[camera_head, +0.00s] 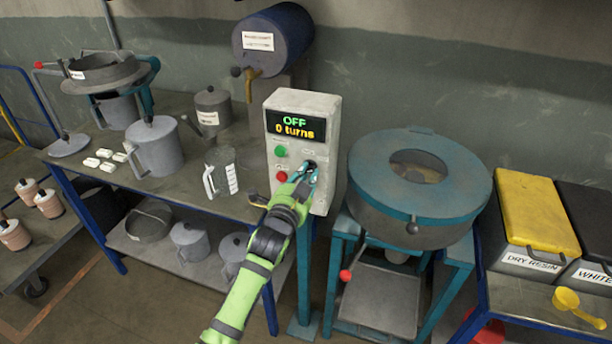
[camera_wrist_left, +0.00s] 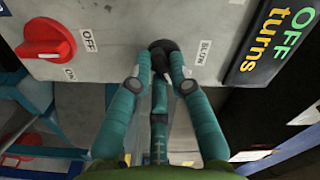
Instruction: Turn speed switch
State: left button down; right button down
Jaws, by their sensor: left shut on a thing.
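The grey control box (camera_head: 303,103) has a lit display (camera_head: 294,126) reading "OFF" and "0 turns". A small dark switch knob (camera_head: 310,164) sits below the display on its front. My left gripper (camera_head: 304,176) reaches up to it from below. In the left wrist view, the fingers (camera_wrist_left: 160,82) are closed on the black switch knob (camera_wrist_left: 161,49), with a white label (camera_wrist_left: 204,53) beside it. A red rotary knob (camera_wrist_left: 45,42) with an "OFF" label is on the same panel, apart from the fingers. My right gripper is not seen.
A green button (camera_head: 280,151) and a red button (camera_head: 282,177) are left of the gripper. A blue-rimmed round machine (camera_head: 460,175) stands close on the right. A clear jug (camera_head: 215,180) is on the bench (camera_head: 185,200) at left.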

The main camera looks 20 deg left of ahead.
pick_arm(q)
jog(key=shift+n, duration=0.3)
jog(key=n+p, duration=0.2)
jog(key=n, duration=0.3)
jog(key=n+p, duration=0.2)
jog(key=n, duration=0.4)
jog(key=shift+d+r, duration=0.1)
jog(key=shift+r, duration=0.1)
jog(key=shift+n, duration=0.3)
jog(key=c, duration=1.1)
grip_release()
jog(key=shift+c, duration=0.2)
jog(key=s, duration=1.2)
jog(key=shift+a, duration=0.25)
